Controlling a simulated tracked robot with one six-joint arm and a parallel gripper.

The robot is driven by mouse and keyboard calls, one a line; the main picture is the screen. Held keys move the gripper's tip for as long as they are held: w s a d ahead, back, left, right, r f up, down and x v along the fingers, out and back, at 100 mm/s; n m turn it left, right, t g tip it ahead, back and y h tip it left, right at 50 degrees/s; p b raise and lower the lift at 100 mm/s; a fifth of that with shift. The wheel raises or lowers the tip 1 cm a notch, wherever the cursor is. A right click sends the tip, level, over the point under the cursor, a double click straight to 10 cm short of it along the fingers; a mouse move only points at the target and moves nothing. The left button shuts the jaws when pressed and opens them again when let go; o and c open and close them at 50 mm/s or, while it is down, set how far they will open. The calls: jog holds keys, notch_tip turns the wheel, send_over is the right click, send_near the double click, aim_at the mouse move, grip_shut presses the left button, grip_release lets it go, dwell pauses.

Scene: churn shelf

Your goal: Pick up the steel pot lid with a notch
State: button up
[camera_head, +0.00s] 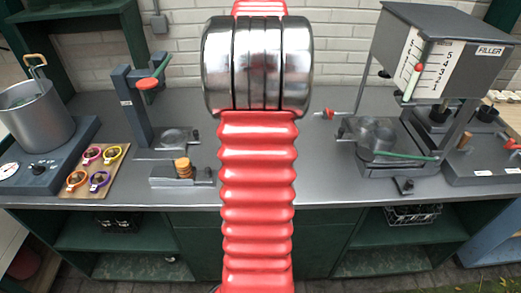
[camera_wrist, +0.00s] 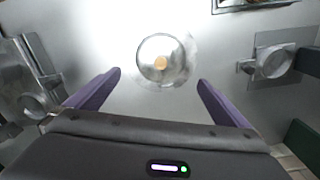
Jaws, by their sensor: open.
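A round, shiny steel lid (camera_wrist: 148,55) with a pale wooden knob (camera_wrist: 160,62) lies on the grey metal worktop (camera_wrist: 215,105) in the wrist view. I cannot make out a notch in its rim. My gripper (camera_wrist: 159,77) is open and empty, with its two purple fingers spread to the left and right. The lid shows between and just beyond the fingertips, apart from both. How high the fingers are above it I cannot tell. In the head view my own red arm covers the middle of the worktop, and neither lid nor gripper shows there.
In the head view a steel pot (camera_head: 38,115) stands at the left beside a board (camera_head: 77,190) of coloured rings. A press stand (camera_head: 140,110) is left of my arm. The filler (camera_head: 430,50) stands at the right. The worktop around the lid is clear.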

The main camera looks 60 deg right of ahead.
notch_tip(320, 180, down, 7)
jog(key=shift+f, duration=0.8)
jog(key=shift+w+d+f, duration=0.1)
jog(key=shift+d+f, duration=0.05)
jog(key=shift+f, duration=2.45)
